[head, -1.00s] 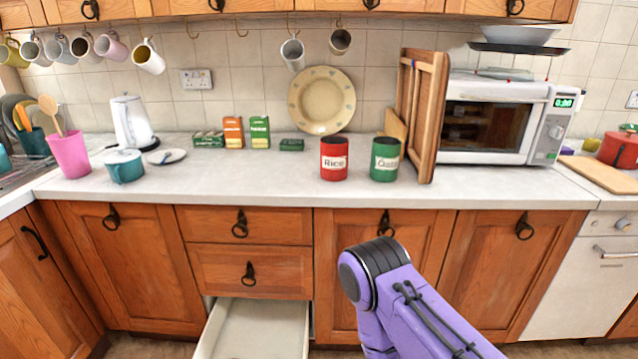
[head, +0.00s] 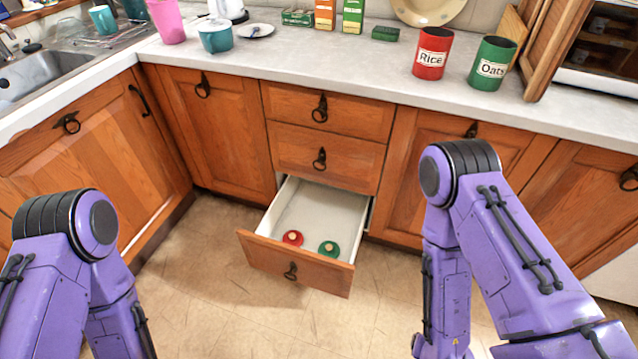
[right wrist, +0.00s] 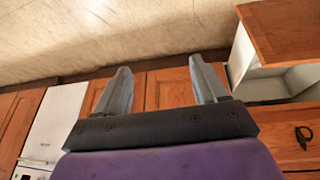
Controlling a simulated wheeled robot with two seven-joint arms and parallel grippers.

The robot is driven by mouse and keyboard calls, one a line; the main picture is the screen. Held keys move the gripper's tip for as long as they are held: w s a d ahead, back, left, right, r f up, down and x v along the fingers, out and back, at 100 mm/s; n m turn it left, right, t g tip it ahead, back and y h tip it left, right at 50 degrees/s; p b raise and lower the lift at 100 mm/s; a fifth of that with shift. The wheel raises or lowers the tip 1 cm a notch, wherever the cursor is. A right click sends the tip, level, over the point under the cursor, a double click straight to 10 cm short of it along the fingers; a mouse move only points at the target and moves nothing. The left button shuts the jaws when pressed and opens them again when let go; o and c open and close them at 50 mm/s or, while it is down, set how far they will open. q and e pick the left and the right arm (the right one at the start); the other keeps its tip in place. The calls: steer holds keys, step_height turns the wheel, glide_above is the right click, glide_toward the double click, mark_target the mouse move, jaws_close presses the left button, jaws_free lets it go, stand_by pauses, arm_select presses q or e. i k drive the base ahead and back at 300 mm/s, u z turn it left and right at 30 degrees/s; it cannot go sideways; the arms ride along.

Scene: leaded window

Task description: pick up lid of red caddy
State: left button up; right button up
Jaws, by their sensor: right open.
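The red caddy labelled Rice (head: 431,58) stands on the counter without a lid on it. A red lid with a pale knob (head: 292,238) lies in the open bottom drawer (head: 330,215), in its left part. A green lid (head: 328,249) lies to its right in the same drawer. My right gripper (right wrist: 160,80) is open and empty in the right wrist view, pointing toward the floor, with the drawer off to its right. My arms show in the head view, but neither gripper can be seen there.
The green Oats caddy (head: 492,65) stands right of the red one. The drawer front (head: 292,266) sticks out over the floor. The floor (head: 200,270) before the drawer is clear.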

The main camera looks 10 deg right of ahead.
mark_target(292, 237)
steer(key=u, duration=1.6)
steer(key=i, duration=1.6)
steer(key=z, duration=2.55)
steer(key=i, duration=0.5)
steer(key=z, duration=0.05)
